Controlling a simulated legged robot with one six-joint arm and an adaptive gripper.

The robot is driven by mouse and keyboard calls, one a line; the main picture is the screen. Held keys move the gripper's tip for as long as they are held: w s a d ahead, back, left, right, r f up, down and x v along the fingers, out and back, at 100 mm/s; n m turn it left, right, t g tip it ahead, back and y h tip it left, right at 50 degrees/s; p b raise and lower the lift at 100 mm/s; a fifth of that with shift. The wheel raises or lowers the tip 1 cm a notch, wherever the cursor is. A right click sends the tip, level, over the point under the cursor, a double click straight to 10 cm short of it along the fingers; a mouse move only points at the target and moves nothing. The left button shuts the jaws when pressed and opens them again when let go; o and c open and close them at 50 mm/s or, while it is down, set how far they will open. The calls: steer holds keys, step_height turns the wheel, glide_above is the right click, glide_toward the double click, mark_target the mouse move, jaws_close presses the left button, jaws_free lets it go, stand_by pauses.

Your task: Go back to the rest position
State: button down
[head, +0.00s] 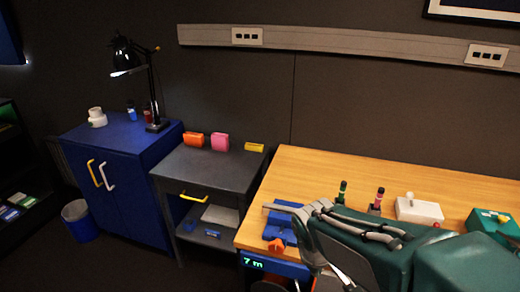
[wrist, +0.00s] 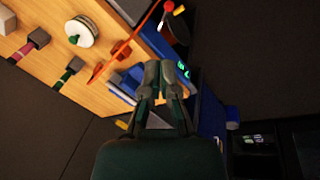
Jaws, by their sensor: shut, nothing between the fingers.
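My gripper (wrist: 160,72) shows in the wrist view with its two grey fingers close together, shut and empty. It points over the edge of the wooden desk, near a blue device. In the head view my green arm reaches in from the lower right over the desk, and it hides part of the desktop. A trackball cannot be made out for certain. The wrist view shows a round white part with a green knob (wrist: 80,32) on the desk.
The wooden desk (head: 300,165) holds a blue device (head: 283,230), two dark upright handles and a white box (head: 420,210). A dark side table (head: 205,168) and a blue cabinet (head: 115,150) with a black lamp (head: 150,90) stand to the left. The desk's back left is clear.

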steer(key=s+d+r+m+t+y, duration=0.1)
steer(key=s+d+r+m+t, duration=0.2)
steer(key=s+r+m, duration=0.4)
steer(key=s+r, duration=0.2)
steer(key=s, duration=0.1)
steer(key=shift+r+y, duration=0.25)
steer(key=shift+y, duration=0.15)
